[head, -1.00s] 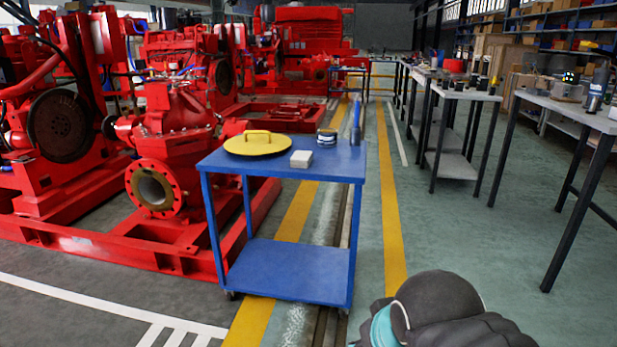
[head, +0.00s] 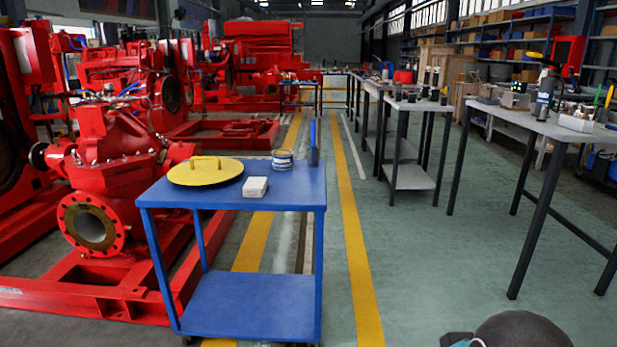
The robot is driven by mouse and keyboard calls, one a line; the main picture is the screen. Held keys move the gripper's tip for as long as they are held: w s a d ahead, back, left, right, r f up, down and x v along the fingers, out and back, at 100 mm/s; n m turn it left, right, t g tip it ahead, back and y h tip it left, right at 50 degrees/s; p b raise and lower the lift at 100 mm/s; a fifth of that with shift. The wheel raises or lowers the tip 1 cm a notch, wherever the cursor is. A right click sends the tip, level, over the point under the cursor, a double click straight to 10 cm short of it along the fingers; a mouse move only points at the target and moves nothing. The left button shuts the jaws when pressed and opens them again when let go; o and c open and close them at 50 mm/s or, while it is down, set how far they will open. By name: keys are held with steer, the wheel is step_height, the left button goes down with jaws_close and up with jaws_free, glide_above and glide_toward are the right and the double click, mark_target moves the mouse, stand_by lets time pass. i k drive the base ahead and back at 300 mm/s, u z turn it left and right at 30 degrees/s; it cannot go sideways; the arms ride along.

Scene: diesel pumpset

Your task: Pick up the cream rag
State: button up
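A small cream folded block, which looks like the cream rag (head: 255,187), lies on top of the blue trolley (head: 285,205), towards the middle of its top. A dark rounded part of my own arm shows at the bottom right edge of the head view. My gripper's fingers are not in view.
A tin (head: 283,160) and an upright blue-handled tool (head: 313,145) stand at the trolley's back right. Red pumpsets (head: 95,200) fill the left. Grey workbenches (head: 570,130) stand along the right. The floor between trolley and benches (head: 420,250) is clear.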

mark_target(253, 187)
steer(key=z, duration=0.25)
steer(key=i, duration=0.65)
steer(key=u, duration=0.6)
steer(key=i, duration=0.8)
steer(key=u, duration=0.9)
